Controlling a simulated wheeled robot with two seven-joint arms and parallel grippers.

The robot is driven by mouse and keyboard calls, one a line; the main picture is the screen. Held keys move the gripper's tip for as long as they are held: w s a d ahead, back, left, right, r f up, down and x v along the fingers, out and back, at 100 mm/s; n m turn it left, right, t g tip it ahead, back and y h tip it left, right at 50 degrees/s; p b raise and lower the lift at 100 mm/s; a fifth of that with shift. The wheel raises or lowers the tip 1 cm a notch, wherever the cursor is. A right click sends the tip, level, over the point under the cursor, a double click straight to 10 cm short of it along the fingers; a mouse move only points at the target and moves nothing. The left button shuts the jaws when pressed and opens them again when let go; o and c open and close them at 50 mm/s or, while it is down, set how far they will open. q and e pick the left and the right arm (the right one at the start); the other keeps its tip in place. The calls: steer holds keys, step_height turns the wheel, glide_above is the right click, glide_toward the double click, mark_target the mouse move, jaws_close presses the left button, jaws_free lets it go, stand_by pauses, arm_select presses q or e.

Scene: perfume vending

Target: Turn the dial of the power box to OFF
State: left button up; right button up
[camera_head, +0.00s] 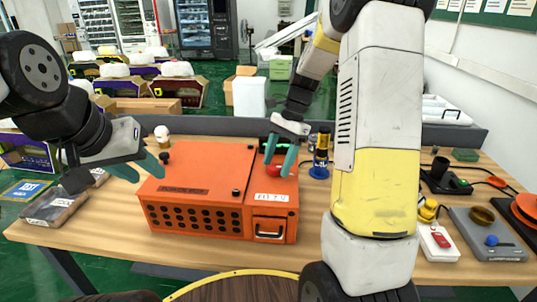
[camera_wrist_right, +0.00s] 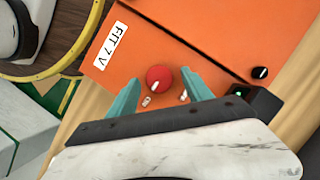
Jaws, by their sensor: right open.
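The orange power box (camera_head: 205,185) stands on the wooden table in the middle of the head view. Two small white marks beside the dial are too small to read. My right gripper (camera_head: 277,168) is open over the box's right part, its teal fingers on either side of the dial; I cannot tell whether they touch it.
Several devices, including a grey one with a blue button (camera_head: 488,247), stand at the right. Bare table lies left of the box.

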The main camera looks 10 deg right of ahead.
jaws_close()
steer(key=shift+n, duration=0.3)
steer(key=n, duration=0.1)
steer(key=n+g, duration=0.1)
steer(key=n, duration=0.1)
steer(key=shift+w+a+n+h, duration=0.1)
steer(key=shift+w+n+h, duration=0.1)
steer(key=shift+n+h, duration=0.15)
steer(key=n+h, duration=0.1)
steer(key=n, duration=0.1)
steer(key=n+g+h, duration=0.1)
steer(key=n, duration=0.1)
steer(key=shift+a+n, duration=0.15)
steer(key=shift+n, duration=0.1)
steer(key=n, duration=0.1)
steer(key=n+h, duration=0.1)
steer(key=n, duration=0.2)
steer(key=shift+w+a+r+n+h, duration=0.1)
steer(key=shift+a+n+h, duration=0.15)
steer(key=shift+n, duration=0.05)
steer(key=shift+a+n+h, duration=0.15)
steer(key=shift+n+h, duration=0.65)
steer(key=shift+n, duration=1.4)
